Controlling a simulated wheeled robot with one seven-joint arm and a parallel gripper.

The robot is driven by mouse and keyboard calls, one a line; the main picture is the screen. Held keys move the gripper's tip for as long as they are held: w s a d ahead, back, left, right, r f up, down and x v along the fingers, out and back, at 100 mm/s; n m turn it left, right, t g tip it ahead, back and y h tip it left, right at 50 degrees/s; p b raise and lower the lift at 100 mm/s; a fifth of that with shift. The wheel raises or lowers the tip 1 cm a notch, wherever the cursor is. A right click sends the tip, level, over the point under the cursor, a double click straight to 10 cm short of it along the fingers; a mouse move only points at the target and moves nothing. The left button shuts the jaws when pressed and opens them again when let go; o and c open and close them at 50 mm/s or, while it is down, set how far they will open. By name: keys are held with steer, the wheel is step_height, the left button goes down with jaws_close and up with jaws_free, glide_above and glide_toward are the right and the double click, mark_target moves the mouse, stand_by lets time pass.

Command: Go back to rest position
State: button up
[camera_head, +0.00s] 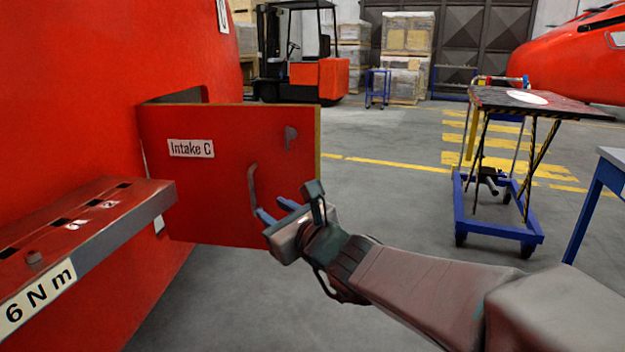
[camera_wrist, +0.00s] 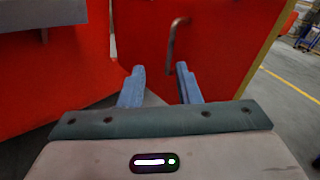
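My gripper (camera_head: 275,210) is in front of a red door panel labelled "Intake C" (camera_head: 215,190), near its right side. The panel stands swung out from the red nosecone (camera_head: 70,90). A grey bar handle (camera_head: 252,187) is on the panel, just beyond my fingers. In the wrist view, my gripper (camera_wrist: 160,88) has its two blue fingers apart with nothing between them. The handle (camera_wrist: 174,45) shows ahead of the fingertips there, and a gap seems to remain between them.
A red ledge (camera_head: 110,215) marked "6 N m" juts out at the left. A blue lift cart (camera_head: 500,210) with a dark top stands at the right, near a blue-legged table (camera_head: 600,190). A forklift (camera_head: 300,60) is at the back. Open grey floor lies between.

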steer(key=s+d+r+n+g+h+p, duration=0.1)
steer(key=s+d+r+n+g+p, duration=0.1)
steer(key=s+r+n+g+p, duration=0.45)
steer(key=s+d+r+n+g+h+p, duration=0.1)
steer(key=s+d+r+n+p, duration=0.2)
steer(key=n+p, duration=0.7)
steer(key=s+d+r+n+g+h+p, duration=0.1)
steer(key=s+d+r+n+h+p, duration=0.1)
steer(key=s+d+n+h+p, duration=0.2)
steer(key=s+d+r+n+g+h+p, duration=0.2)
steer(key=s+d+n+h+p, duration=0.2)
steer(key=d+p, duration=0.7)
steer(key=s+d+h, duration=0.1)
steer(key=d, duration=0.2)
steer(key=shift+s+d+r+n, duration=0.15)
steer(key=shift+d+r+n, duration=0.1)
steer(key=shift+r+n, duration=0.1)
